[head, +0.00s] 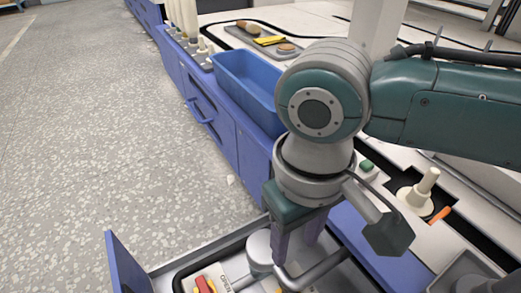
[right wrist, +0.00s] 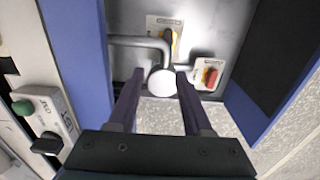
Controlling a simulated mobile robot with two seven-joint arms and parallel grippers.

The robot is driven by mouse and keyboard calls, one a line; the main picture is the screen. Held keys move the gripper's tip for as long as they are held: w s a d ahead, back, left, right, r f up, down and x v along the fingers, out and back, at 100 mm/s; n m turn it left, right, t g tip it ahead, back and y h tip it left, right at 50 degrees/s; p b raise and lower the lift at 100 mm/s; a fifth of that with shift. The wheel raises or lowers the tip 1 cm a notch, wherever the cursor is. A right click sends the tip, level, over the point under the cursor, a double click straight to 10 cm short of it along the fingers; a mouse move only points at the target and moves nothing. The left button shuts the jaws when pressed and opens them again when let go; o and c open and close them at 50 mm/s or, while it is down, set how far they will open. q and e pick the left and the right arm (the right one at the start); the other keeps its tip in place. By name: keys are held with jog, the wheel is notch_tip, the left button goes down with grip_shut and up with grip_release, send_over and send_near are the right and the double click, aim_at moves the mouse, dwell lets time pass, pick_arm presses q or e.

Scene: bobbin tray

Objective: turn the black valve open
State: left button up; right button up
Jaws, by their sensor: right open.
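My right gripper (head: 297,250) reaches down into the open drawer, fingers apart. In the right wrist view its fingers (right wrist: 161,76) stand on either side of a round pale cap (right wrist: 162,83) on a bent grey pipe (right wrist: 140,41); contact is unclear. Beyond the cap, a small dark handle with a yellow-orange part (right wrist: 171,42) sits by a label plate; it may be the black valve. A red handle (right wrist: 210,76) sits on another plate, also in the head view (head: 205,284). My left gripper is not in view.
The drawer's blue side (head: 128,262) stands at the left. A blue bin (head: 250,80) is on the counter behind. A green button (right wrist: 23,107) and black knob (right wrist: 46,145) are on a counter panel. Open speckled floor (head: 110,130) lies left.

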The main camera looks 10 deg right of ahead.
aim_at(286, 284)
jog(key=s+f+b, duration=0.1)
jog(key=s+a+f, duration=0.1)
jog(key=shift+f+b, duration=0.3)
jog(key=shift+b, duration=0.1)
jog(key=f+b, duration=0.4)
jog(key=w+f+b, duration=0.1)
jog(key=f+b, duration=0.1)
jog(key=shift+d+f, duration=0.2)
jog(key=shift+f, duration=0.1)
jog(key=shift+s+a+f+b, duration=0.1)
jog(key=shift+s+f+b, duration=0.15)
jog(key=shift+b, duration=0.25)
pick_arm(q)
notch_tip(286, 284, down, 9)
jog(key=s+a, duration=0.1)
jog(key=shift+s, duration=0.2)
pick_arm(e)
jog(key=shift+w, duration=0.15)
